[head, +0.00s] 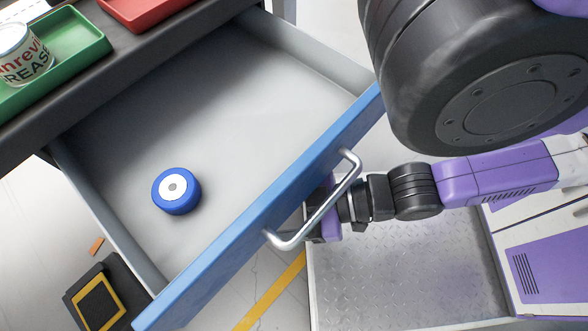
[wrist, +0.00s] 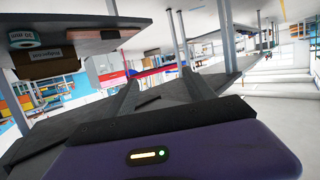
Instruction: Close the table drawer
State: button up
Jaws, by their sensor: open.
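The table drawer (head: 235,90) stands pulled far out from under the dark tabletop in the head view. It has a grey inside, a blue front (head: 215,255) and a silver bar handle (head: 323,208). My gripper (head: 327,210) is just outside the front, by the handle and partly hidden behind it. Whether it touches the handle or front I cannot tell. In the wrist view my gripper (wrist: 160,80) shows two dark fingers spread apart with nothing clearly between them. I cannot pick out the drawer in that view.
A blue roll with a white centre (head: 176,191) lies in the drawer. A green tray (head: 60,55) with a can (head: 22,55) and a red tray (head: 140,10) are on the tabletop (head: 190,45). A black and yellow object (head: 97,300) lies on the floor at lower left.

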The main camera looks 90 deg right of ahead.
aim_at(260, 109)
jog(key=k+u, duration=0.4)
jog(key=k, duration=0.15)
jog(key=k+u, duration=0.15)
jog(key=u, duration=0.25)
